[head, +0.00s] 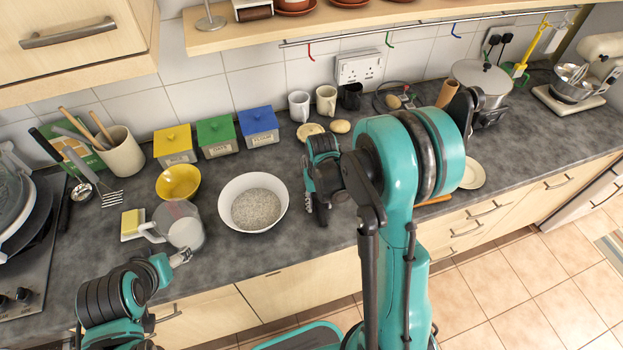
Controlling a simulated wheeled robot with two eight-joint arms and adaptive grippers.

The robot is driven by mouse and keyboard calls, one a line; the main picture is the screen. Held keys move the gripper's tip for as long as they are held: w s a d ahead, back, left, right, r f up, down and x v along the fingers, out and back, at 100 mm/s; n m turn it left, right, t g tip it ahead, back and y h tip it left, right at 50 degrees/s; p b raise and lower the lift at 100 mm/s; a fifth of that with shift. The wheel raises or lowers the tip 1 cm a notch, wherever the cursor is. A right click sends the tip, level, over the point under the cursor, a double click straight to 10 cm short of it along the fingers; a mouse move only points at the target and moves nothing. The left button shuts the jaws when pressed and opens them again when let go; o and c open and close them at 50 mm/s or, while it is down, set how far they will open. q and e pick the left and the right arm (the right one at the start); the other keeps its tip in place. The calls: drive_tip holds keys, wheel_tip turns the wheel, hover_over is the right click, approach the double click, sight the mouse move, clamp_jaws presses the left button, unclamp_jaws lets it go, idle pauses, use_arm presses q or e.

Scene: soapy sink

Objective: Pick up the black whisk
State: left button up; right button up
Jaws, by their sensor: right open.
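I cannot make out a black whisk with certainty. A dark-handled utensil (46,145) leans by the beige utensil pot (122,155) at the left, but its head is unclear. My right gripper (317,212) is open, low over the counter just right of the white bowl (268,183). My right arm covers much of the counter beyond it. My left gripper (181,258) shows only partly at the counter's front edge, below the clear jug (182,226); its jaws are unclear.
A masher (100,184), ladle (82,190) and yellow bowl (178,182) crowd the left. Yellow (174,148), green (217,138) and blue (259,127) boxes stand behind. Mugs (326,101), a pot (484,82) and a mixer (592,75) are further right. A shelf (370,20) overhangs the back.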

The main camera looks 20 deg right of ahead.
clamp_jaws()
idle(0.3)
